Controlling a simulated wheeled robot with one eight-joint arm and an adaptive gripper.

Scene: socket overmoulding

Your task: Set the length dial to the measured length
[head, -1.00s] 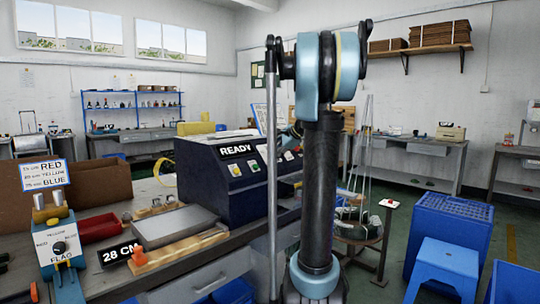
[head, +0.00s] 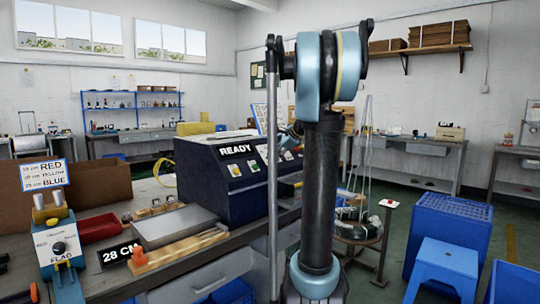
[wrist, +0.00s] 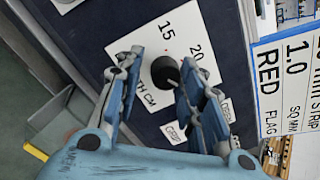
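The length dial is a round black knob (wrist: 166,70) on a white plate (wrist: 122,50) marked 15, 20 and "TH CM", on a dark panel in the wrist view. My gripper (wrist: 160,64) is open, with one finger on each side of the knob. The right fingertip is close to the knob; I cannot tell whether it touches. A gap shows at the left finger. The knob's setting is not readable, and part of the scale is hidden by the fingers. In the head view a black sign (head: 118,254) reads 28 CM.
The dark blue machine (head: 215,190) shows READY above its buttons. A "GRIP" label (wrist: 173,132) is below the knob, and a "RED 1.0 SQ MM" card (wrist: 285,85) is at right. A flag selector (head: 59,247) and wooden fixture (head: 178,250) are on the bench.

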